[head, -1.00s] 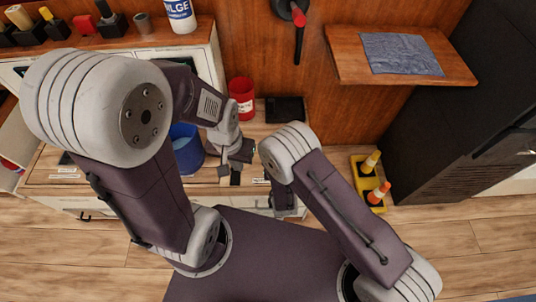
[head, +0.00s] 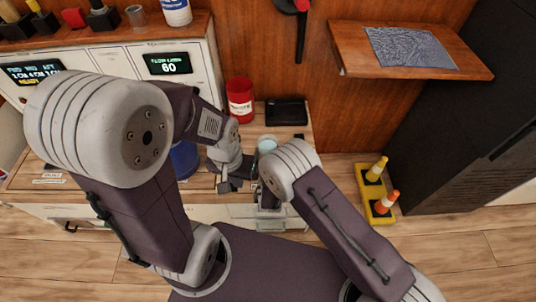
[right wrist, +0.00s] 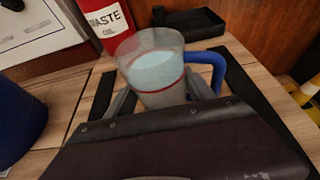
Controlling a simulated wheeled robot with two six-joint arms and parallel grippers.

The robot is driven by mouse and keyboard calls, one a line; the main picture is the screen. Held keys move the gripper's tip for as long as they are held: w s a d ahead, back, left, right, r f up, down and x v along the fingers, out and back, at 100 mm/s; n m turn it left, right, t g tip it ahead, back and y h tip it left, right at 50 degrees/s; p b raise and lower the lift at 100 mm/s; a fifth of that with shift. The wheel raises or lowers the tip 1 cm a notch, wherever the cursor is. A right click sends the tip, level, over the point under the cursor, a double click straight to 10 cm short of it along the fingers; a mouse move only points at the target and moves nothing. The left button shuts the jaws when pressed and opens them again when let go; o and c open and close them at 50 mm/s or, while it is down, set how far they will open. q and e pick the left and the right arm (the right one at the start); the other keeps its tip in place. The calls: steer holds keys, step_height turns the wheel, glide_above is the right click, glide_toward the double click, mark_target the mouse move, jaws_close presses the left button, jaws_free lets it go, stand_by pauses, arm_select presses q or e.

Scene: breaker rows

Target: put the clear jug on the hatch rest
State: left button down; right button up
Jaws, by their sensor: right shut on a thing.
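The clear jug (right wrist: 158,68) has a red band, a blue handle and pale liquid inside. My right gripper (right wrist: 160,100) is shut on it, with one finger at each side. In the head view the jug (head: 267,145) shows only its top, partly hidden by my right arm. My left gripper (head: 229,184) hangs over the counter to the left of the jug; its finger gap is unclear. A wooden wall shelf with a grey-blue ribbed mat (head: 410,48) at upper right looks like the hatch rest; I see no label on it.
A red waste canister (head: 240,98) and a black tray (head: 286,112) stand at the counter's back. A blue container (head: 184,160) is left of my left gripper. A yellow stand with cones (head: 376,190) is on the floor right, beside a dark cabinet (head: 455,120).

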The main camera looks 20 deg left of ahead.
steer(key=shift+f, duration=0.35)
steer(key=o, duration=1.8)
steer(key=shift+c, duration=0.2)
steer(key=shift+r, duration=0.2)
steer(key=p+v, duration=0.3)
steer(key=v, duration=0.4)
steer(key=shift+r, duration=0.2)
steer(key=shift+s+d, duration=0.1)
steer(key=shift+s, duration=0.15)
